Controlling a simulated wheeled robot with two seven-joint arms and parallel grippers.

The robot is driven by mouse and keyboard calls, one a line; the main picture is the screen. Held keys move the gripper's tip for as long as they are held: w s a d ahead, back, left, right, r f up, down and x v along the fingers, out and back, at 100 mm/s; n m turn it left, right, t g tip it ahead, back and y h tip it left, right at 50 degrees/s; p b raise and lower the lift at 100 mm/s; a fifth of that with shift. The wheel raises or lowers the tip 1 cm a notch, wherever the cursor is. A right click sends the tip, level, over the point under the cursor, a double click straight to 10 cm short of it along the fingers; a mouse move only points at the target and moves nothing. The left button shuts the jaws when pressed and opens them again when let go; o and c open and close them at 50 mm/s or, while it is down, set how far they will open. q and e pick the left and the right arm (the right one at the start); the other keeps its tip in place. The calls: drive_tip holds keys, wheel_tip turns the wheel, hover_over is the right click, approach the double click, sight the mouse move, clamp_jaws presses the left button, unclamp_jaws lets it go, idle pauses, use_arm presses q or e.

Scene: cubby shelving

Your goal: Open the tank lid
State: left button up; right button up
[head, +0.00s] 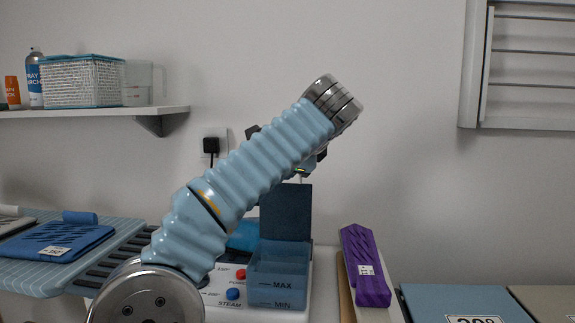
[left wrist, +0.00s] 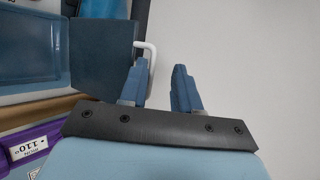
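The tank (head: 278,282) is a translucent blue box marked MAX and MIN on the ironing station. Its dark blue lid (head: 286,211) stands upright at the tank's back edge, so the tank's top is open. In the left wrist view the tank (left wrist: 32,45) is at the left, with the lid (left wrist: 100,55) beside it. A white loop handle (left wrist: 152,55) sticks out from the lid's edge. My left gripper (left wrist: 161,88) is open, with one finger overlapping the handle and nothing visible between the fingers. In the head view my left arm mostly hides this gripper. My right gripper is not in view.
A blue ironing board (head: 80,250) with folded cloth lies at the left. A wall shelf (head: 95,112) holds a basket and bottles. Blue and tan flat items lie at the lower right.

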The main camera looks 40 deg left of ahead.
use_arm(q)
drive_tip(key=v, duration=1.3)
drive_tip(key=shift+s+d+r, duration=0.2)
drive_tip(key=shift+d, duration=0.1)
